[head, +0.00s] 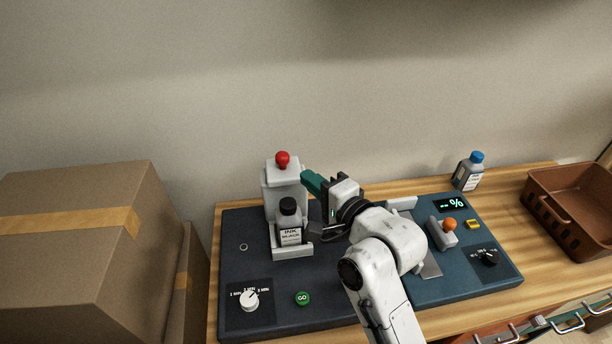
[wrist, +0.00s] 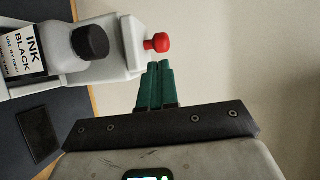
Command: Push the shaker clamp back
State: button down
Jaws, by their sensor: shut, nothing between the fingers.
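The shaker is a grey stand (head: 283,188) on the dark left panel, with a red ball knob (head: 282,158) on top that I take to be its clamp knob. A bottle labelled INK BLACK (head: 290,222) with a black cap stands upright in it. My gripper (head: 307,177) has green fingers, shut and empty, just right of the stand's top and slightly below the knob. In the wrist view the closed fingertips (wrist: 159,65) lie close to the red knob (wrist: 158,42); I cannot tell whether they touch. The ink bottle (wrist: 35,42) also shows there, left of the fingers.
The left panel carries a white dial (head: 250,300) and a green GO button (head: 303,298). The blue right panel (head: 430,285) holds an orange-knobbed lever (head: 449,225). A blue-capped bottle (head: 469,172) and a brown basket (head: 575,205) stand right. Cardboard boxes (head: 85,245) stand left.

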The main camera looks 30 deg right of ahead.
jog(key=s+d+r+b, duration=0.1)
jog(key=s, duration=0.6)
jog(key=shift+s, duration=0.4)
jog(key=shift+d, duration=0.1)
